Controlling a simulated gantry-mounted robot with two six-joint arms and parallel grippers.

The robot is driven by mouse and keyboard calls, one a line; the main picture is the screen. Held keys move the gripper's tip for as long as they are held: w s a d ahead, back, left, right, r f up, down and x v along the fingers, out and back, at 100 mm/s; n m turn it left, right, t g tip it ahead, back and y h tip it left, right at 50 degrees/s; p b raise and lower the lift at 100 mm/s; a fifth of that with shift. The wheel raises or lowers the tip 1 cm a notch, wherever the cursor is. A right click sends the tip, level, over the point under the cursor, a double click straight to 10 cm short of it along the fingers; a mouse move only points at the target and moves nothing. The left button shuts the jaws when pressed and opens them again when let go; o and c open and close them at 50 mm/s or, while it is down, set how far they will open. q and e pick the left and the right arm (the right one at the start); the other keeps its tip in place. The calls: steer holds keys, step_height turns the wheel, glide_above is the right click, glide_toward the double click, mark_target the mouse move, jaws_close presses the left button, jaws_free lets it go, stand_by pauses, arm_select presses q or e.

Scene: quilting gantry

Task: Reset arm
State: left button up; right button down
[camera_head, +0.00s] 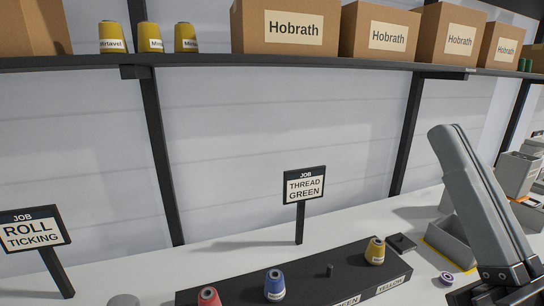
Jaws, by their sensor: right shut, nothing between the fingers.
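My right gripper (452,142) stands at the right side of the view, its two long grey fingers pressed together and pointing up and to the left. Nothing is held between them. Its dark base is at the bottom right corner. The fingers are in front of a grey bin (447,243) and part of the worktop, hiding some of both. My left gripper is not in view.
A black rack (230,297) holds a red spool (208,297), a blue spool (274,284) and a yellow spool (375,250), with one bare peg (329,270). Two signs (304,187) (33,231) stand on the worktop. A shelf (200,61) carries cartons and spools. A purple bobbin (446,278) lies right of the rack.

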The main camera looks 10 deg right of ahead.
step_height(320, 180, up, 38)
steer(key=r+p, duration=0.1)
steer(key=p, duration=3.6)
step_height(320, 180, down, 62)
steer(key=b, duration=6.1)
steer(key=shift+r, duration=0.25)
